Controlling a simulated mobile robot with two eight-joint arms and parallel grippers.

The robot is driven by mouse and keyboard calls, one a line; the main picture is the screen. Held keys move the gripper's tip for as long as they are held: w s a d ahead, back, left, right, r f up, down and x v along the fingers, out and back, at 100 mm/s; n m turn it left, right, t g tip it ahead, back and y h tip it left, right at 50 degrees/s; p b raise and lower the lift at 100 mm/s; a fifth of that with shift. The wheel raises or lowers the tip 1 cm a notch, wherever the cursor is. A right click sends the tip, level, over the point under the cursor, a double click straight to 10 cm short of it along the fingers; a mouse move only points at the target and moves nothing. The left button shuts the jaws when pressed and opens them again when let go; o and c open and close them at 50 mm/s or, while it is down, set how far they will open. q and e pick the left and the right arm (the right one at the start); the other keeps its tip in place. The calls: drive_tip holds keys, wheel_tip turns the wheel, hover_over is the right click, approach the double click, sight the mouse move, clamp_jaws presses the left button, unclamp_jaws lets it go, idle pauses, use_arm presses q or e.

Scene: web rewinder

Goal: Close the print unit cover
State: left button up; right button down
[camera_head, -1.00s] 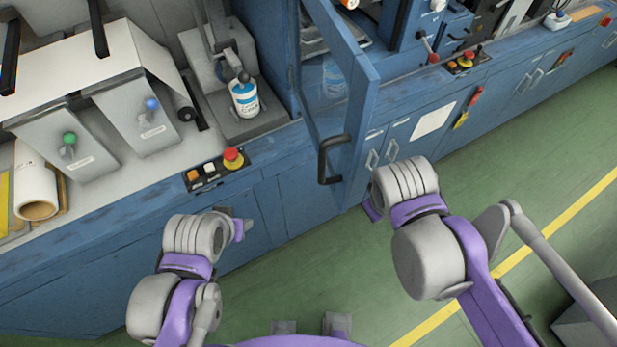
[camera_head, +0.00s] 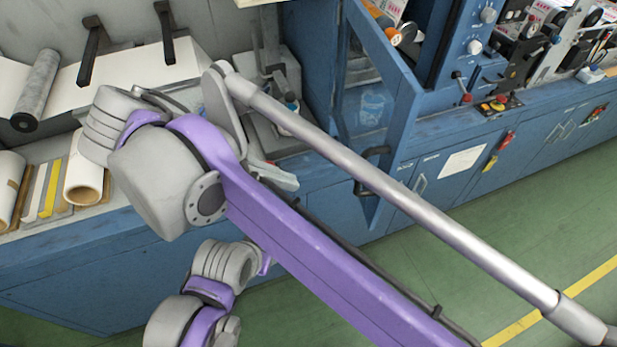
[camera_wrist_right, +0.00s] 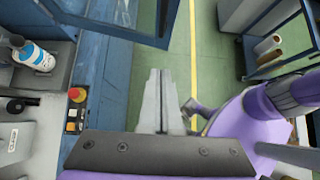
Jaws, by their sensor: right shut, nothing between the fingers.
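The print unit cover is a blue-framed clear door (camera_head: 402,115) standing open, swung out from the blue machine. Its black handle (camera_head: 372,170) is partly behind my right arm's grey rod. In the right wrist view the cover's blue frame (camera_wrist_right: 110,25) crosses the top, with the black handle (camera_wrist_right: 166,18) beyond the fingertips. My right gripper (camera_head: 284,180) is shut and empty, left of the cover and apart from the handle; its fingers also show in the right wrist view (camera_wrist_right: 160,80). My left gripper (camera_head: 264,265) is low in front of the cabinets, its fingers mostly hidden.
A white bottle (camera_wrist_right: 34,57) and a button panel (camera_wrist_right: 75,108) are left of my right fingers in the wrist view. Paper rolls (camera_head: 84,180) lie on the left counter. Green floor (camera_head: 520,240) is open in front of the cabinets.

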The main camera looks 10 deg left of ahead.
sight(355, 190)
drive_tip(key=shift+w+d+r+p+x, duration=0.15)
drive_tip(key=shift+d+r+x, duration=0.2)
drive_tip(key=shift+x, duration=1.6)
drive_tip(key=shift+w+d+r+p+x, duration=0.1)
drive_tip(key=shift+w+d+r+x, duration=0.15)
drive_tip(key=shift+x, duration=1.7)
drive_tip(key=shift+w+d+r+p+x, duration=0.1)
drive_tip(key=shift+d+r+x, duration=0.25)
drive_tip(key=shift+x, duration=1.6)
